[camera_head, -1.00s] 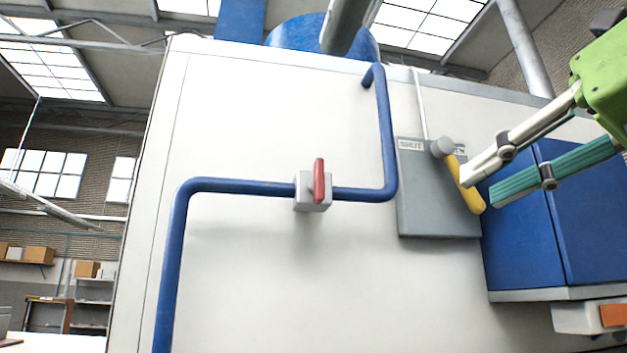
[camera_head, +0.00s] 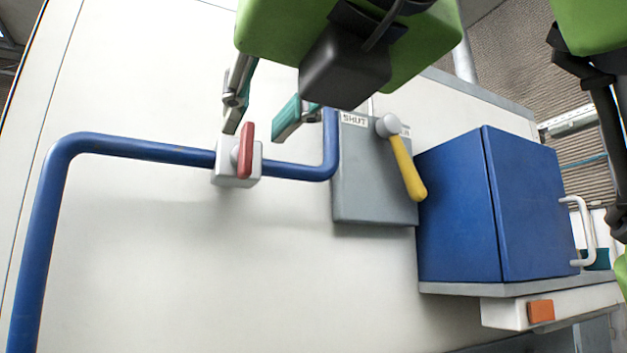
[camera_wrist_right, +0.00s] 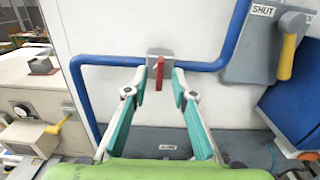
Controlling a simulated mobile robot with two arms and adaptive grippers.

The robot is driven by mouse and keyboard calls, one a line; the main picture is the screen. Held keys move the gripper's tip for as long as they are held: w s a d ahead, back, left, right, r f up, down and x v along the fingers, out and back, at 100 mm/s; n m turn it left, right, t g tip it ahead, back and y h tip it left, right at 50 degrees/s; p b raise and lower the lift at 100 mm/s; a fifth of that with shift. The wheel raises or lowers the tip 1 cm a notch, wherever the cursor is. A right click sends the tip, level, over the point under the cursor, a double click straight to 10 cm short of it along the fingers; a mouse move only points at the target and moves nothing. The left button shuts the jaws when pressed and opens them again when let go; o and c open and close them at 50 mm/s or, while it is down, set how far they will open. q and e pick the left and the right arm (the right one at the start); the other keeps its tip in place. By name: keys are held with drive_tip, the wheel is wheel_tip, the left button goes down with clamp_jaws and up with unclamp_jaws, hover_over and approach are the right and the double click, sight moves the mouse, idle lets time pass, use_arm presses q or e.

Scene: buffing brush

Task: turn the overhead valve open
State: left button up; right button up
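The valve body (camera_head: 237,171) is a light grey block on a blue pipe (camera_head: 130,147), with a red handle (camera_head: 246,150) that stands roughly upright and slightly tilted in the head view. In the right wrist view the red handle (camera_wrist_right: 159,74) points toward the camera. My right gripper (camera_head: 256,133) is open, coming from above, with one fingertip on each side of the handle. In the right wrist view the gripper (camera_wrist_right: 158,76) straddles the handle, with gaps showing; I cannot tell if either finger touches the valve. My left gripper is not in view.
Right of the valve is a grey panel (camera_head: 365,190) marked SHUT, with a yellow lever (camera_head: 408,168) slanting down to the right. A blue cabinet (camera_head: 455,215) juts out beyond it. The white wall (camera_head: 200,270) below the pipe is clear.

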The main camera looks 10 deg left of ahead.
sight(250, 133)
drive_tip(key=shift+p+x, duration=0.55)
drive_tip(key=shift+x, duration=1.45)
clamp_jaws()
